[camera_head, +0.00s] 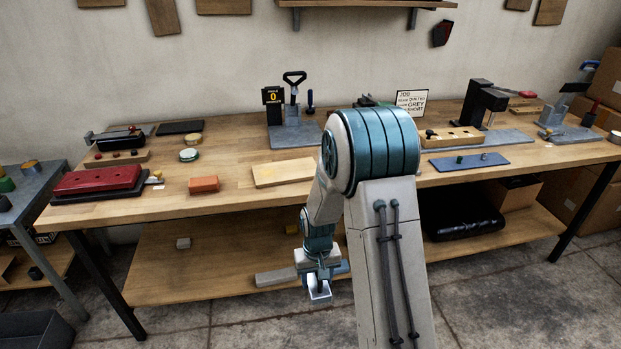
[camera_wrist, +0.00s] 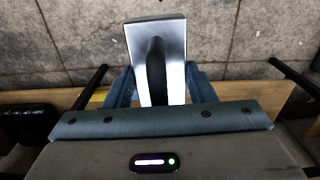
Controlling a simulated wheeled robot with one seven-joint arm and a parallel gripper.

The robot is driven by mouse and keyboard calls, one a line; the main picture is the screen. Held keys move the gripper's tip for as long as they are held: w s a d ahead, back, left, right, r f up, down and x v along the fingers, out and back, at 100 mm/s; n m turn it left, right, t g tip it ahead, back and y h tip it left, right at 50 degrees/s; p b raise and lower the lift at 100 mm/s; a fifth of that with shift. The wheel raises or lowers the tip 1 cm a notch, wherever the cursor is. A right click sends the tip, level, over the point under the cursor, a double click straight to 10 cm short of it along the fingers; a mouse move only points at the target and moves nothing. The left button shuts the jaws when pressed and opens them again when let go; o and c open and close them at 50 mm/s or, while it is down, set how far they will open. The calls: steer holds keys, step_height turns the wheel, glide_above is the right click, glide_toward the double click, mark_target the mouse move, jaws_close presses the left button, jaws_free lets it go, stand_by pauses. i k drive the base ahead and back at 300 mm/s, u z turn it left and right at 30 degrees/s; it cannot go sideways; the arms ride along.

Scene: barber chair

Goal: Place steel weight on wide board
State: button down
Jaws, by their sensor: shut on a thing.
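My gripper (camera_head: 318,276) is at the front of the workbench, below the level of its top. It is shut on the steel weight (camera_head: 320,292), a bright silver block. In the wrist view the weight (camera_wrist: 174,45) has a black handle and sits between the blue fingers of my gripper (camera_wrist: 160,88). A pale, wide wooden board (camera_head: 283,172) lies flat on the bench top, left of my arm. Its right end is close to my arm in the picture, and nothing is seen on it.
An orange-red block (camera_head: 204,184) lies left of the board, and a grey plate (camera_head: 296,137) with a handled tool lies behind it. A red case (camera_head: 98,181) is at the bench's left. The lower shelf (camera_head: 200,265) holds small blocks. The bench's front edge lies between my gripper and the board.

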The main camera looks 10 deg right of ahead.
mark_target(309, 168)
steer(key=z, duration=0.4)
steer(key=k, duration=0.85)
steer(key=z, duration=0.65)
steer(key=i, duration=1.15)
steer(key=u, duration=0.85)
steer(key=i, duration=0.5)
steer(key=u, duration=0.55)
